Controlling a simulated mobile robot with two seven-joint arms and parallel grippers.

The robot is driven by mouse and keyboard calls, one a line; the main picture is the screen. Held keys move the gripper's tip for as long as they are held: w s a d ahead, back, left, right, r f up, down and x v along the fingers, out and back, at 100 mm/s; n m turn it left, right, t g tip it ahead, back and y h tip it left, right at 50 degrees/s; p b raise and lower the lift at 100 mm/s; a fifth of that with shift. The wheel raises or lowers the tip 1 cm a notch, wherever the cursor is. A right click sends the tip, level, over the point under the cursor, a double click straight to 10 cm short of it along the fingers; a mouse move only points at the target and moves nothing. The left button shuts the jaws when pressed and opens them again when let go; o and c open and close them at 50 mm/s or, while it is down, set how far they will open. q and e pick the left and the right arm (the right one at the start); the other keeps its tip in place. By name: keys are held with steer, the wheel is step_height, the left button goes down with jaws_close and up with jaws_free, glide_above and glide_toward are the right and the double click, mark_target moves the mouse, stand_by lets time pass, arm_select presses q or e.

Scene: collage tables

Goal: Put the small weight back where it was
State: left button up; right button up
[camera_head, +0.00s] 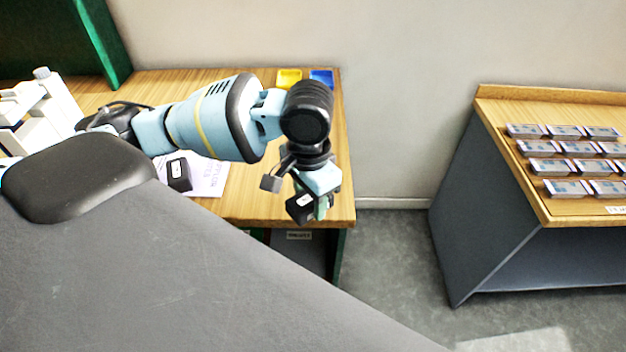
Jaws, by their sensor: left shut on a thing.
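My left gripper (314,203) points down over the front right corner of the wooden table (250,205). It is shut on a small dark weight (298,204) with a white label, held near the table's front edge. The fingers partly hide this weight, and I cannot tell whether it touches the table. A similar dark weight (179,174) with a white mark rests on a white printed sheet (209,181), left of the gripper. My right gripper is out of view.
A yellow tray (288,78) and a blue tray (321,78) sit at the table's back right. A white apparatus (40,112) stands at the left. Across a floor gap, a second table (545,205) holds rows of small packs (565,148).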

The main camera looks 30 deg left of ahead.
arm_select(q)
steer(key=shift+s+a+f+m, duration=0.15)
steer(key=shift+a+m, duration=0.25)
steer(key=shift+m, duration=0.5)
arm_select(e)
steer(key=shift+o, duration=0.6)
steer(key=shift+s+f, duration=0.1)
arm_select(q)
steer(key=m, duration=0.1)
steer(key=a+m, duration=0.1)
steer(key=m, duration=0.1)
steer(key=s+m, duration=0.1)
steer(key=m, duration=0.1)
steer(key=shift+a+f, duration=0.2)
steer(key=shift+a, duration=0.05)
steer(key=s+a+m+b, duration=0.1)
steer(key=s+a+m, duration=0.2)
steer(key=m, duration=1.5)
steer(key=shift+s+a+f+m, duration=0.2)
steer(key=shift+a+f+m, duration=0.2)
steer(key=shift+a, duration=0.6)
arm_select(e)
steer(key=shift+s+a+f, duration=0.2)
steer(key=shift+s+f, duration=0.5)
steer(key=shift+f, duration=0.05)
arm_select(q)
steer(key=shift+w, duration=0.1)
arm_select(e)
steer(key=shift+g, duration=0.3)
